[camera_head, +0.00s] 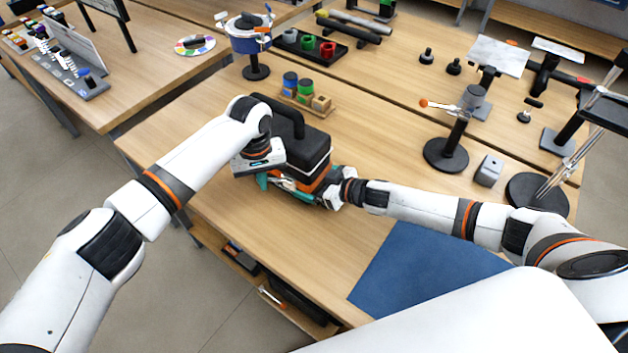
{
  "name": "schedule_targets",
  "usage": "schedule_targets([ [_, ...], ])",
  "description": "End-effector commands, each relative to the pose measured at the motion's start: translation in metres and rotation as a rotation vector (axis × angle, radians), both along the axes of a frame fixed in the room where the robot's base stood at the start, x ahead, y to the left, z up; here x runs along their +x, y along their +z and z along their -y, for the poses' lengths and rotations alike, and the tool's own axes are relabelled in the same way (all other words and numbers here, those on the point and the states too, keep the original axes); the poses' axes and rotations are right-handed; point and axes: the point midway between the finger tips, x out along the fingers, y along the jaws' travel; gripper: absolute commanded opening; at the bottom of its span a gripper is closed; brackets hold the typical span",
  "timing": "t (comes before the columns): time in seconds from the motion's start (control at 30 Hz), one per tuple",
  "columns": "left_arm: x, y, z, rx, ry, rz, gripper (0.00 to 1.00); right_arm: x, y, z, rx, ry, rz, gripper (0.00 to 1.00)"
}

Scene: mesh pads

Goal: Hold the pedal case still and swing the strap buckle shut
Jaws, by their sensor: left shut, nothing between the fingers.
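The pedal case (313,146) is a black box with a black top handle and an orange band low on its side. It stands on the wooden table left of centre. My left gripper (264,181) is at the near left side of the case, teal fingertips pointing down, shut with nothing held. My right gripper (318,196) is at the near right corner of the case, low by the table. Whether it touches the case or is open cannot be told. The strap buckle cannot be made out; the grippers cover the near side.
A blue mat (425,268) lies at the near edge. Behind the case is a wooden rack (322,109) with several small jars. A black stand (446,153) and a grey block (488,171) stand to the right. The table is bare left of the case.

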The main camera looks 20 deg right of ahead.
Motion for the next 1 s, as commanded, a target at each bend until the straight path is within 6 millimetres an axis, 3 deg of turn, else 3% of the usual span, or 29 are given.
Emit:
schedule_targets([
  [0.03, 0.004, 0.0, 0.003, -0.001, 0.002, 0.003, 0.0, -0.005, -0.008, 0.0, -0.011, 0.004, -0.012, 0.32],
  [0.37, 0.021, 0.0, 0.014, -0.001, 0.004, 0.004, 0.0, -0.006, -0.007, -0.003, -0.008, 0.011, -0.006, 0.32],
  [0.97, 0.006, 0.0, 0.015, -0.005, -0.003, 0.002, 0.0, -0.006, -0.005, -0.008, 0.006, 0.015, -0.006, 0.33],
  [1.0, 0.006, 0.0, 0.015, -0.005, -0.003, 0.002, 0.05, -0.006, -0.005, -0.008, 0.006, 0.015, -0.007, 0.33],
])
